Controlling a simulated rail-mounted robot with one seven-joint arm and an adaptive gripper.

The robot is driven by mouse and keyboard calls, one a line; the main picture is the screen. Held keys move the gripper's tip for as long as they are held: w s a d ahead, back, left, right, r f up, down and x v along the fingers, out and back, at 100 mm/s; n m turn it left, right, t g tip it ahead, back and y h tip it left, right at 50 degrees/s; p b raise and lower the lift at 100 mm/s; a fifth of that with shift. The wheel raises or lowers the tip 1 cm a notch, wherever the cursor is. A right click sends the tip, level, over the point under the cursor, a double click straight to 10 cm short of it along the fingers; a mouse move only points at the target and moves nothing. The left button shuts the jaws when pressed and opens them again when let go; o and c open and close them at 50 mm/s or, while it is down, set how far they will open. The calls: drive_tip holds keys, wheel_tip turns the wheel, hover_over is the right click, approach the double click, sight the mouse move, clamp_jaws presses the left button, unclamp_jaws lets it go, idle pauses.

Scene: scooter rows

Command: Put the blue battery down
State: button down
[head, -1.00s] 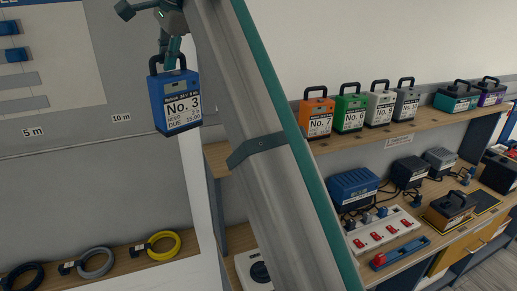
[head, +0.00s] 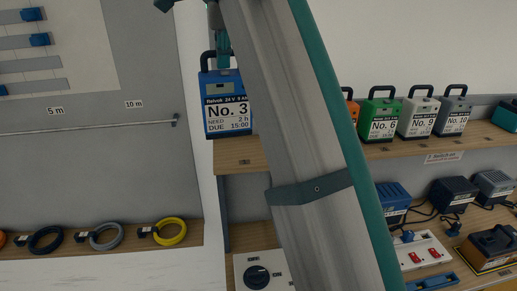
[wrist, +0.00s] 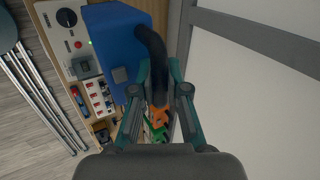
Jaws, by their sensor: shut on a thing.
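The blue battery (head: 226,104), labelled No. 3, hangs upright by its black handle from my gripper (head: 221,50) in the head view. My gripper is shut on the handle. The battery appears at the left end of the upper wooden shelf (head: 243,165), with its lower edge close to the shelf in the picture; I cannot tell whether they touch. In the wrist view the blue battery (wrist: 118,45) and its handle show beyond the fingers of my gripper (wrist: 158,100).
Orange, green (head: 379,119), white (head: 418,117) and grey batteries stand along the upper shelf to the right. Chargers (head: 453,193) and a socket strip (head: 422,252) are on the bench below. Cable coils (head: 170,231) lie on a low ledge at left.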

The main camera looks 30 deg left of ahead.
drive_tip(key=shift+w+d+m, duration=0.25)
drive_tip(key=shift+m, duration=0.25)
drive_tip(key=shift+w+a+t, duration=0.15)
drive_tip(key=shift+a+t, duration=0.05)
drive_tip(key=shift+t, duration=0.1)
drive_tip(key=w+a+f+p, duration=0.6)
drive_tip(key=w+f, duration=0.6)
drive_tip(key=f, duration=0.1)
drive_tip(key=shift+p, duration=0.35)
drive_tip(key=c, duration=1.2)
unclamp_jaws()
drive_tip(key=shift+f, duration=0.1)
drive_tip(key=shift+s, duration=0.1)
drive_tip(key=b+v, duration=0.3)
drive_tip(key=v, duration=0.9)
drive_tip(key=shift+a+r, duration=0.2)
